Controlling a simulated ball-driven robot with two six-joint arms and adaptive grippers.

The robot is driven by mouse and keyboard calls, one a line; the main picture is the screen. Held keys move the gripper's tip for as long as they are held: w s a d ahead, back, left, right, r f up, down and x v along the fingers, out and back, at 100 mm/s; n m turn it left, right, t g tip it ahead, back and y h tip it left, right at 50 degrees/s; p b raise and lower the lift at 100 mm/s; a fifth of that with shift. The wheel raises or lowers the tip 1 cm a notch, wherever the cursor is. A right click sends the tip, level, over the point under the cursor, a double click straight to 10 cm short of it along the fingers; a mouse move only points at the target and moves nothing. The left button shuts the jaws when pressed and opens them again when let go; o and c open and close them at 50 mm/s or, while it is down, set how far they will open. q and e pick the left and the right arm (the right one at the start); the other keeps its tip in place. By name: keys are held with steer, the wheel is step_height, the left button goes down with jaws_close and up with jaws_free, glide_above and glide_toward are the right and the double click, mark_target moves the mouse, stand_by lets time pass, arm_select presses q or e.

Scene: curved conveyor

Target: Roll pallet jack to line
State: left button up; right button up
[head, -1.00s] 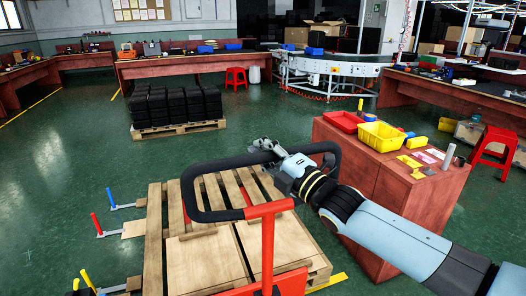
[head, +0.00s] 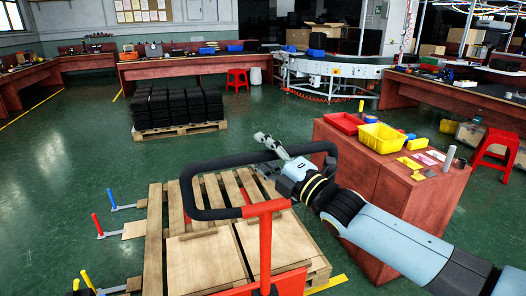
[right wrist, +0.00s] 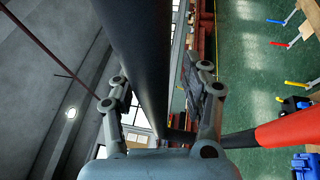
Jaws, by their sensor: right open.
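The pallet jack has a red post (head: 266,245) and a black loop handle (head: 225,165); its lower part is mostly cut off by the bottom edge. A wooden pallet (head: 155,235) lies in front of the post; whether the forks are under it is hidden. My right gripper (head: 268,143) is open at the handle's top bar, with its fingers reaching past the bar. In the right wrist view the black handle (right wrist: 145,60) runs between the spread fingers; I cannot tell whether they touch it. The curved conveyor (head: 335,69) stands at the back. My left gripper is not in view.
A red-brown cabinet (head: 385,205) with a yellow bin (head: 382,137) and a red tray (head: 343,122) stands close on the right, beside my arm. A pallet of black crates (head: 178,106) stands ahead. A red stool (head: 238,78) is near the back bench. Green floor between is clear.

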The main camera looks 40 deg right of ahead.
steer(key=v, duration=1.2)
steer(key=shift+f, duration=0.1)
